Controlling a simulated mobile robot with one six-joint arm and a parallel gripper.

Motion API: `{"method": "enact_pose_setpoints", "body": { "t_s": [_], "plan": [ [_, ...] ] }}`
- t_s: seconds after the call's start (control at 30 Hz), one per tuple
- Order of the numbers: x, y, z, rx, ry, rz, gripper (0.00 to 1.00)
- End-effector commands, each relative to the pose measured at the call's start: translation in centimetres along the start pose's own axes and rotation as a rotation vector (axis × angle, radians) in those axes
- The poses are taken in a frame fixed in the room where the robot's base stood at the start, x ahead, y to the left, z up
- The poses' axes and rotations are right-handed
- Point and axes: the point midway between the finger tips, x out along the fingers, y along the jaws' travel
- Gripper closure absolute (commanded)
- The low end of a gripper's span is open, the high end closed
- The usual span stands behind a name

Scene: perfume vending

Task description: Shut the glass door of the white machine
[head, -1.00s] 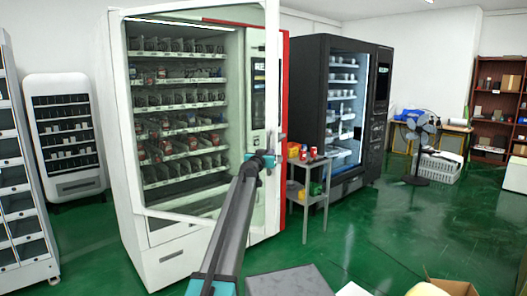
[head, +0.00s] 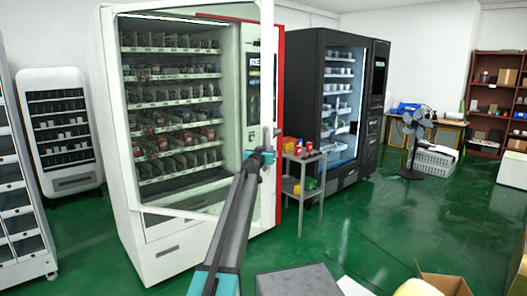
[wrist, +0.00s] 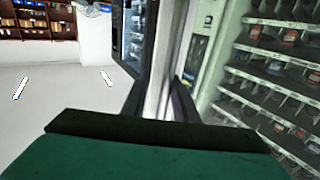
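The white machine (head: 165,262) stands left of centre in the head view, with shelves of goods inside. Its glass door (head: 268,60) has a pale frame and stands ajar, its free edge upright at the right. The door's edge also shows in the wrist view (wrist: 170,60). My gripper (head: 268,153) is at this free edge, about halfway up. In the wrist view my two dark fingers (wrist: 163,100) lie on either side of the door's edge and appear closed on it. The exact contact is partly hidden.
A small grey table (head: 303,188) with coloured items stands just right of the door. A black vending machine (head: 312,100) is behind it. Grey and cardboard boxes (head: 300,280) are at the bottom front. Green floor (head: 375,220) is clear to the right.

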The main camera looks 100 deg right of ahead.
Motion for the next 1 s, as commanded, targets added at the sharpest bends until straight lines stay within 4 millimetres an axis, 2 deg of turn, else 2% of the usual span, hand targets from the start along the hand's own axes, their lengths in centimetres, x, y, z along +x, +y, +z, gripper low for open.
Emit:
{"method": "enact_pose_setpoints", "body": {
  "t_s": [0.03, 0.3, 0.63, 1.0],
  "plan": [
    [0.1, 0.5, 0.3, -0.002, -0.006, 0.008, 0.71],
    [0.0, -0.6, 0.2, 0.0, -0.005, -0.003, 0.69],
    [-0.5, -0.9, 0.1, 0.001, -0.002, -0.008, 0.69],
    [-3.4, -1.0, 0.3, 0.0, -0.002, -0.009, 0.69]
  ]
}}
